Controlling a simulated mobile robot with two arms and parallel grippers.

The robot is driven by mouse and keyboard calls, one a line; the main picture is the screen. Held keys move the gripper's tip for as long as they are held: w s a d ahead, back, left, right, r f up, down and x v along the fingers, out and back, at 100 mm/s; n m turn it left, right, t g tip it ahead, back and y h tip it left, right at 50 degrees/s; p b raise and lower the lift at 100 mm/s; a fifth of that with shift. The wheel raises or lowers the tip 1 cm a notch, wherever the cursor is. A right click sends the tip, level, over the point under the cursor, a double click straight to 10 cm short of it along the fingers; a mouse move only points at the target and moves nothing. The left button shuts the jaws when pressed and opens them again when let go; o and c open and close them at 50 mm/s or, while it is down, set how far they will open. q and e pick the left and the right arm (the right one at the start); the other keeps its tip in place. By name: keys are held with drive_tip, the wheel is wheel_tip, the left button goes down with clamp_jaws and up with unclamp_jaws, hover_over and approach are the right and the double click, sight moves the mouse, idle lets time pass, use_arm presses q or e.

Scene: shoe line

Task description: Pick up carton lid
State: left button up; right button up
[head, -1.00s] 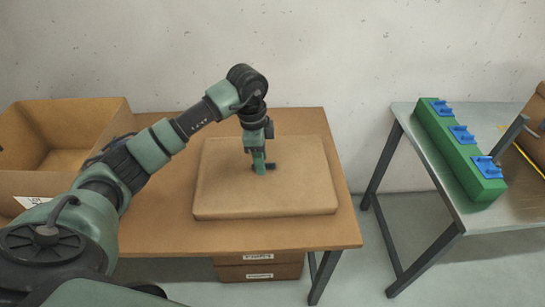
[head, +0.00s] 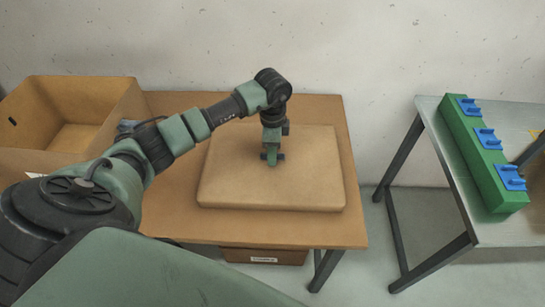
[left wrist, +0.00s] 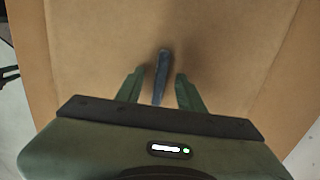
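The carton lid (head: 315,188) is a flat brown cardboard panel with rounded corners, lying on the wooden table. A small dark blue-grey handle (left wrist: 163,70) stands on the lid and shows between my left fingers in the left wrist view. My left gripper (head: 271,160) points down at the lid's middle, partly hiding the handle in the head view. In the left wrist view its two green fingers (left wrist: 160,78) are apart, one on each side of the handle, with a gap on both sides. My right gripper is not in view.
An open brown carton (head: 108,128) stands at the table's left end. The wooden table (head: 325,118) has some bare surface around the lid. A metal table (head: 435,125) on the right carries a green block (head: 472,150) with blue fixtures. A brown box (head: 262,256) is below the table front.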

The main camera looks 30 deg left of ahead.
use_arm(q)
drive_tip(key=c, duration=0.7)
clamp_jaws()
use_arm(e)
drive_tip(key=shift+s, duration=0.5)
